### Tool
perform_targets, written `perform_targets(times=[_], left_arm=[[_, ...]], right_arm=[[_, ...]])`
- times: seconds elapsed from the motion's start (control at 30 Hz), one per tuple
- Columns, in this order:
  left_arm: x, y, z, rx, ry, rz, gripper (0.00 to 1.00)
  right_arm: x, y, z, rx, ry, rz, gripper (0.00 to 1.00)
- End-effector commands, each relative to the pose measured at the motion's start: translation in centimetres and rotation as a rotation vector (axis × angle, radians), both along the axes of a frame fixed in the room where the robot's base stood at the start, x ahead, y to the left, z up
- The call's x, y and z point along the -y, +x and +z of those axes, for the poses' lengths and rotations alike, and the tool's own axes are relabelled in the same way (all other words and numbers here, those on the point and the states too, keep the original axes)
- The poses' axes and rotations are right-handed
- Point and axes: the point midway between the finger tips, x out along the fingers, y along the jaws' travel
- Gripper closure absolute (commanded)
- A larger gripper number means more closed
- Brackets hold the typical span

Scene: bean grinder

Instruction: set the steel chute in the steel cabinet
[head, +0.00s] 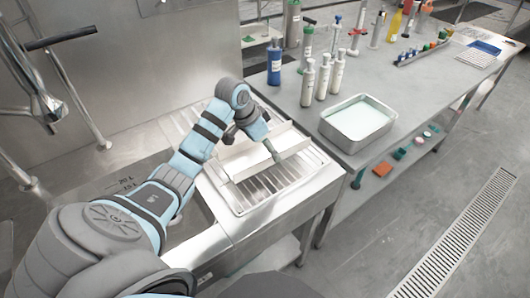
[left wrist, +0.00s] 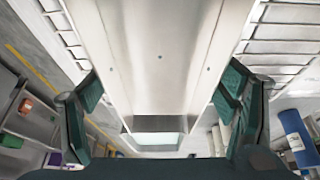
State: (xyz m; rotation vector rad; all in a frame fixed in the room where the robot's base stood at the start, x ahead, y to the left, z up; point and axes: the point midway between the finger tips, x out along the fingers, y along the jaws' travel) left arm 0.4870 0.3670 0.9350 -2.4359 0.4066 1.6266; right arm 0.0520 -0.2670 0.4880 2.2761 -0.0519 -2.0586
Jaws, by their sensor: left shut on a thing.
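The steel chute (head: 247,167) is a pale, channel-shaped metal piece over the slatted steel top in the head view. My left gripper (head: 272,153) reaches down onto it from above. In the left wrist view, the chute (left wrist: 160,60) runs up the middle between the two dark green fingers of my left gripper (left wrist: 160,100), which is shut on it. I cannot tell whether the chute touches the slats. No separate steel cabinet can be made out with certainty. My right gripper is not in view.
The slatted steel top (head: 315,168) adjoins a sink on its left. A steel pan (head: 359,122) with pale contents stands on the table to the right. A blue bottle (head: 274,63) and several white bottles stand behind it. Open floor lies at front right.

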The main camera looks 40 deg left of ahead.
Motion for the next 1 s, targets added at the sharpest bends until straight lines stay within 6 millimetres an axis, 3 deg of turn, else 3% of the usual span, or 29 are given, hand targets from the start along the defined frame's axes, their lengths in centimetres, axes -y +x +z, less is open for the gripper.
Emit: perform_targets(times=[0.13,0.3,0.33,0.47,0.83,1.0], left_arm=[[0.0,0.0,-2.1,-0.003,-0.001,0.0,0.63],[0.0,0.0,-2.5,0.0,0.0,0.0,0.63],[0.0,0.0,-2.5,-0.001,-0.001,0.0,0.19],[0.0,0.0,-2.5,-0.001,-0.001,0.0,0.0],[0.0,0.0,-2.6,-0.001,-0.001,0.0,0.0],[0.0,0.0,-3.6,0.001,0.0,-0.001,0.0]], right_arm=[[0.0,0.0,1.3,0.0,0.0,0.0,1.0],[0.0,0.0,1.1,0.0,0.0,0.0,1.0],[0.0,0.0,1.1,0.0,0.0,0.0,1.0],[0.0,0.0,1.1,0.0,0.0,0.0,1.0],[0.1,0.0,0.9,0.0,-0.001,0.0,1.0],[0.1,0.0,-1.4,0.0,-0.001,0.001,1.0]])
